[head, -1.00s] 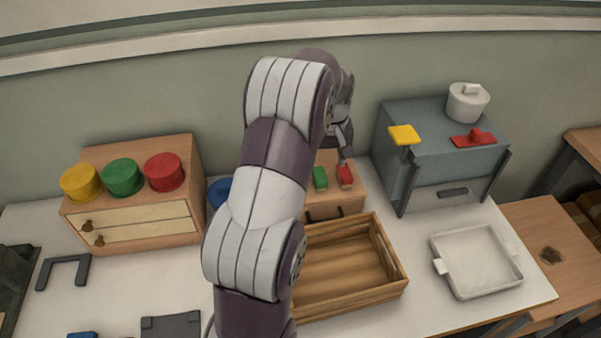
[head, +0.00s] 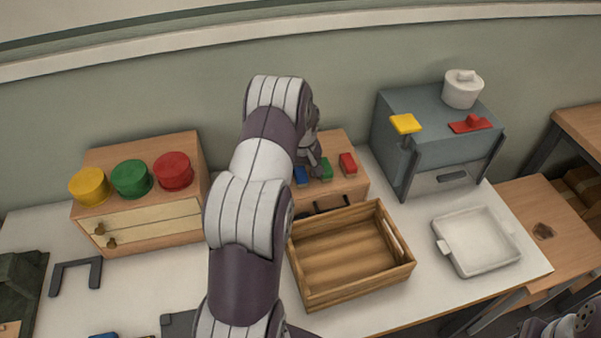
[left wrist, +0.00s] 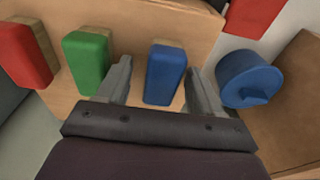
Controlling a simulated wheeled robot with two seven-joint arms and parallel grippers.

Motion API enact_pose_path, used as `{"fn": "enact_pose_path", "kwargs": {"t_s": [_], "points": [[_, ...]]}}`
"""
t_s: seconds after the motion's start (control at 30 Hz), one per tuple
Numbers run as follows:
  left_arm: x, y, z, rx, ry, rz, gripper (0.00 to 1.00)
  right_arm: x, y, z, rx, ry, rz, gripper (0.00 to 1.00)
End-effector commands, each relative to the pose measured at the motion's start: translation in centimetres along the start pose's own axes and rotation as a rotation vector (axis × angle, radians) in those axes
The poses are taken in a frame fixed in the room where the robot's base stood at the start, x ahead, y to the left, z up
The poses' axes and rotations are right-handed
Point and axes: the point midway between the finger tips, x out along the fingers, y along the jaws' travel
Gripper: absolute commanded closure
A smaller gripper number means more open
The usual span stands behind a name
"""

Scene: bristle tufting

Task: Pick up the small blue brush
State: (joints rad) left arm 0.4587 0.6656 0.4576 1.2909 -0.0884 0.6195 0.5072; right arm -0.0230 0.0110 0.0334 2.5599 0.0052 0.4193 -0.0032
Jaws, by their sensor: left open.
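The small blue brush (head: 301,176) sits on the wooden block at the back, left of a green brush (head: 326,168) and a red brush (head: 347,163). In the left wrist view the blue brush (left wrist: 165,72) has a blue body and a wooden edge. My left gripper (head: 312,167) is open above the block, pointing down. In the left wrist view its two fingers (left wrist: 162,88) show on either side of the blue brush, with a gap on each side. My arm hides part of the block in the head view.
A round blue lid (left wrist: 247,78) lies close beside the right finger in the left wrist view. A wooden crate (head: 350,258) stands in front of the block. A grey cabinet (head: 440,130) and a white tray (head: 478,242) are to the right.

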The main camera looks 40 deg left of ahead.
Motion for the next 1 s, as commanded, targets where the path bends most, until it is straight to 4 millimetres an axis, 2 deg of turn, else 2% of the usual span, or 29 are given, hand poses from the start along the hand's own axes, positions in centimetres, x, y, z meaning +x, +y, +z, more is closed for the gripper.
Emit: {"fn": "enact_pose_path", "kwargs": {"t_s": [0.03,0.2,0.57,0.67,0.83,1.0], "points": [[0.0,0.0,0.0,0.000,0.000,0.000,0.37,0.0,0.0,0.0,0.000,0.000,0.000,0.51],[0.0,0.0,0.0,0.000,0.000,0.000,0.89,0.0,0.0,0.0,0.000,0.000,0.000,0.51],[-0.4,0.0,-0.1,0.000,0.002,0.001,0.90,0.2,0.0,0.0,0.000,0.000,0.000,0.51],[-1.3,0.0,-0.2,0.000,0.002,0.001,0.90,0.5,0.0,0.1,0.000,0.000,0.000,0.51],[-4.2,0.1,-0.6,0.000,0.004,0.003,0.90,1.4,0.0,0.2,0.000,0.000,0.000,0.51],[-6.0,4.0,-1.7,0.003,0.003,0.002,0.90,2.1,0.0,0.2,0.000,0.000,0.000,0.51]]}}
